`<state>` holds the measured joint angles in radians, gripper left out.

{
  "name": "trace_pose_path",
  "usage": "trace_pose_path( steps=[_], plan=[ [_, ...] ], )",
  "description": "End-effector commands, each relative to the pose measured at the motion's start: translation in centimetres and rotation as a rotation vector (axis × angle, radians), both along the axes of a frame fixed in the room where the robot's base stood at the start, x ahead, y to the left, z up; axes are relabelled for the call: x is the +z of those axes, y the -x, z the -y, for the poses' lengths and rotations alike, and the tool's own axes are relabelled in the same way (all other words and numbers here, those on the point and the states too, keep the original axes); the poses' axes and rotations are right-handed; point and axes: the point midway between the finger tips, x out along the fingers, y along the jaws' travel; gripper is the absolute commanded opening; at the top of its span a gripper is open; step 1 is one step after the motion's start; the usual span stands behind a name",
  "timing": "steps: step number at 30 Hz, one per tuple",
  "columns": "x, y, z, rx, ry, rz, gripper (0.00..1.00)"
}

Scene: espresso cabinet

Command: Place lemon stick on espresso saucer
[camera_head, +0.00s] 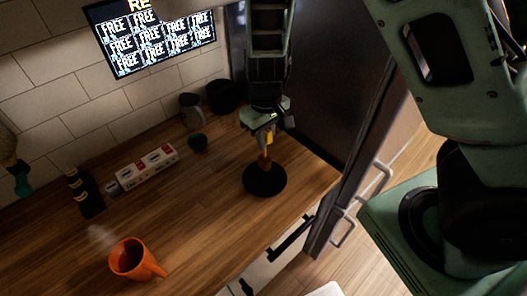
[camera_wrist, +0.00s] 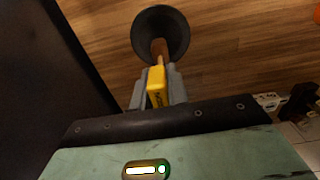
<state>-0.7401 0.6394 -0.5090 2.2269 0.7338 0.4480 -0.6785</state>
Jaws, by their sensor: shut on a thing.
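My gripper (camera_wrist: 156,88) is shut on a yellow piece with dark lettering, which I take as the lemon stick (camera_wrist: 156,86). In the head view the gripper (camera_head: 266,140) points down, with the yellow stick (camera_head: 269,137) between its fingers. A brown-orange piece (camera_wrist: 158,48) shows just beyond the fingertips; I cannot tell if it is joined to the stick. Below it is a dark round dish (camera_head: 265,183), also in the wrist view (camera_wrist: 177,27), probably the espresso saucer. Whether the piece touches the dish is unclear.
An orange mug (camera_head: 130,260) stands at the front left of the wooden counter. A tall dark cabinet (camera_head: 322,75) is close on the right.

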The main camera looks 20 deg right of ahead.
Motion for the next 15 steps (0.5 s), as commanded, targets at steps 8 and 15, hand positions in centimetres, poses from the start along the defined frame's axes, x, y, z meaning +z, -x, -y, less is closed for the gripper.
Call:
trace_pose_path(
  steps=[8,15],
  plan=[
    [-3.2,0.0,0.1,-0.003,0.001,-0.003,0.0],
    [-5.0,-0.1,0.0,-0.001,-0.001,0.002,0.0]
  ],
)
